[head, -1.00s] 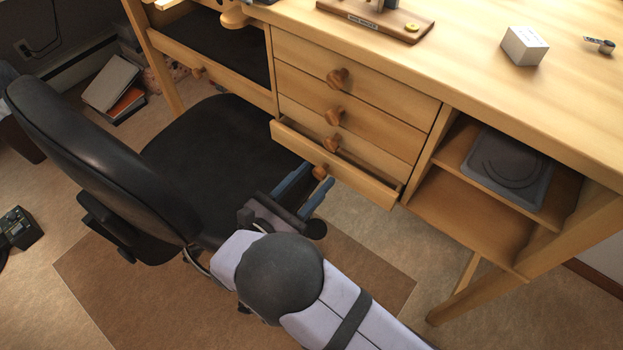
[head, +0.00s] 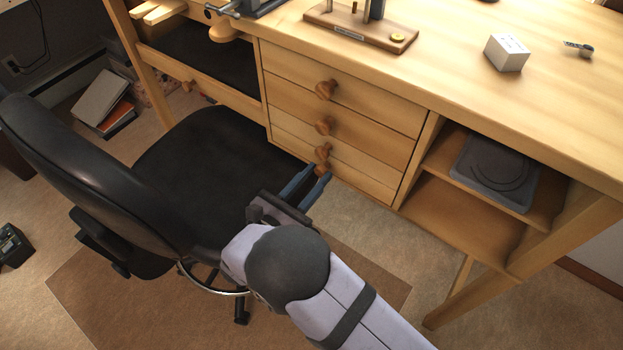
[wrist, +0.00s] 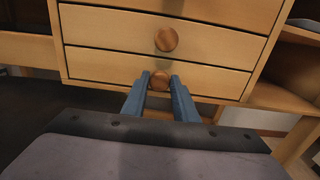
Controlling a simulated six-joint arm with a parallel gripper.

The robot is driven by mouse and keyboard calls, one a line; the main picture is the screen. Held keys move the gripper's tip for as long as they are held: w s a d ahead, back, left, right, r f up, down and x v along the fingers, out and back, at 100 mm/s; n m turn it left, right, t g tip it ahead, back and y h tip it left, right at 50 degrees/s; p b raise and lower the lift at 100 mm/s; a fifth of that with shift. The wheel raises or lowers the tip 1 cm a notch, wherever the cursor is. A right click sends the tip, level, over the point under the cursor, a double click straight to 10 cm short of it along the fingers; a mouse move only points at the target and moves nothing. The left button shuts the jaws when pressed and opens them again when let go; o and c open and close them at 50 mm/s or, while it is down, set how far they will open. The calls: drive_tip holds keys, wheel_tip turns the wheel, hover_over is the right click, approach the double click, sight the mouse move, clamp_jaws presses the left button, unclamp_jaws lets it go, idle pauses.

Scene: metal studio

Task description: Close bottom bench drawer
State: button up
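The bottom bench drawer (head: 360,180) is the lowest in the wooden drawer stack, and its front looks flush or nearly flush with those above. In the wrist view its pale wooden front (wrist: 100,65) shows no clear gap. My gripper (head: 319,171) is at the drawer front. In the wrist view my gripper (wrist: 160,80) is open, with a finger on each side of the knob; I cannot tell whether they touch it.
A black office chair (head: 200,160) stands close on the left of my gripper. The open shelf (head: 465,225) is right of the drawers. A white box (head: 507,54) and a wooden stand (head: 360,33) are on the bench top. Carpet below right is clear.

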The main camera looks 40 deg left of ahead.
drive_tip(key=o, duration=0.4)
drive_tip(key=shift+w, duration=0.3)
drive_tip(key=shift+s, duration=0.1)
drive_tip(key=s, duration=0.7)
drive_tip(key=shift+s, duration=0.2)
